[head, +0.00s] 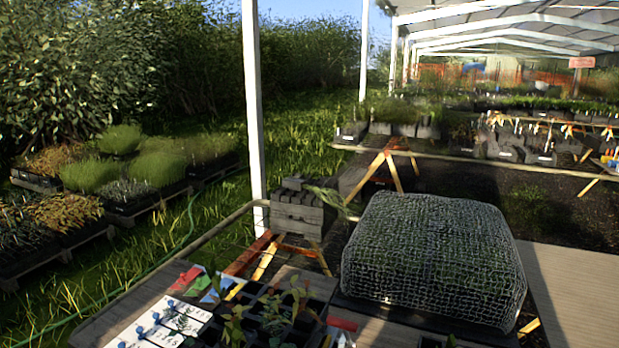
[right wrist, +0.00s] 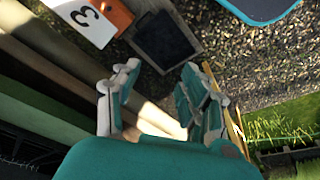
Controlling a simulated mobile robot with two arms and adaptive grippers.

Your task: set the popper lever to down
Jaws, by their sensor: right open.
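I cannot make out the popper or its lever in either view. My right gripper (right wrist: 163,84) shows in the right wrist view, with its teal and grey fingers spread apart and nothing between them. Beyond its fingertips are a dark square panel (right wrist: 163,40) and an orange piece (right wrist: 112,14) beside a white card marked 3 (right wrist: 82,17). Neither of my grippers shows in the head view, and the left one is in no view.
In the head view, a mesh-covered block of plants (head: 432,258) stands on the near bench. Left of it are potted seedlings (head: 275,315) and white cards (head: 165,322). Grey stacked pots (head: 297,212) stand behind. A white post (head: 253,120) rises at the bench's far side.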

